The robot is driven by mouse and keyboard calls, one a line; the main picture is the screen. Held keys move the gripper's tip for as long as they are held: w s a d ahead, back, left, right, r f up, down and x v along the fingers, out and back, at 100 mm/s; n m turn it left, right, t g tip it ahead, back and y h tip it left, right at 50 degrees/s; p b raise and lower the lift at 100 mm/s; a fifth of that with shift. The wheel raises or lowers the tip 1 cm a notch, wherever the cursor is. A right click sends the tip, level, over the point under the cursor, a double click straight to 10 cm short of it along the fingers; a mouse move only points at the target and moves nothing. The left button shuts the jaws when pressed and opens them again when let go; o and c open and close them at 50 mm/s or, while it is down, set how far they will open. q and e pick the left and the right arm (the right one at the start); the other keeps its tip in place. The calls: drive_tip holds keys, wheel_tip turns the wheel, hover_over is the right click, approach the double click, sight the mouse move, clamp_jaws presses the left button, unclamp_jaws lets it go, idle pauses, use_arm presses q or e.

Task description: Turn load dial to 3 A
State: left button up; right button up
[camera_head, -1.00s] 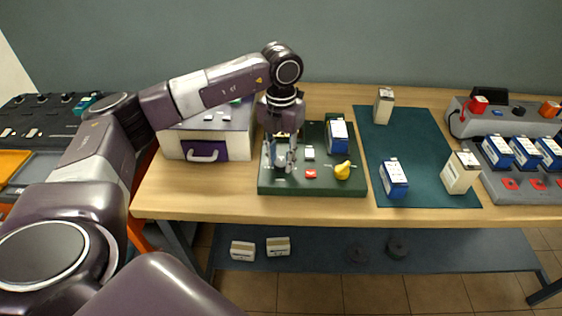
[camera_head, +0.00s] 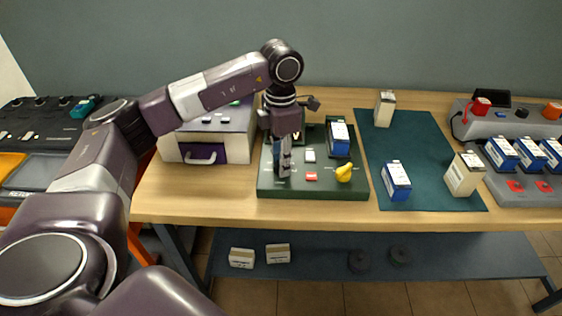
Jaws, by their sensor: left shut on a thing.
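The green tester board (camera_head: 315,188) lies on the wooden table. It carries a blue-and-white battery (camera_head: 339,140), a yellow pear-shaped knob (camera_head: 344,172), a red button (camera_head: 311,176) and a small white switch (camera_head: 310,156). My left gripper (camera_head: 284,172) points straight down over the board's left part. Its fingers are shut at the board's surface on a small part there, which I take to be the load dial. The fingers hide the dial, so its pointer and scale cannot be read. My right gripper is not in view.
A grey charger (camera_head: 530,190) with several blue batteries stands at the far right.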

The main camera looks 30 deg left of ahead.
use_arm(q)
drive_tip(key=shift+r, duration=0.1)
idle(0.4)
drive_tip(key=o, duration=1)
drive_tip(key=shift+o, duration=0.9)
wheel_tip(320, 180, up, 12)
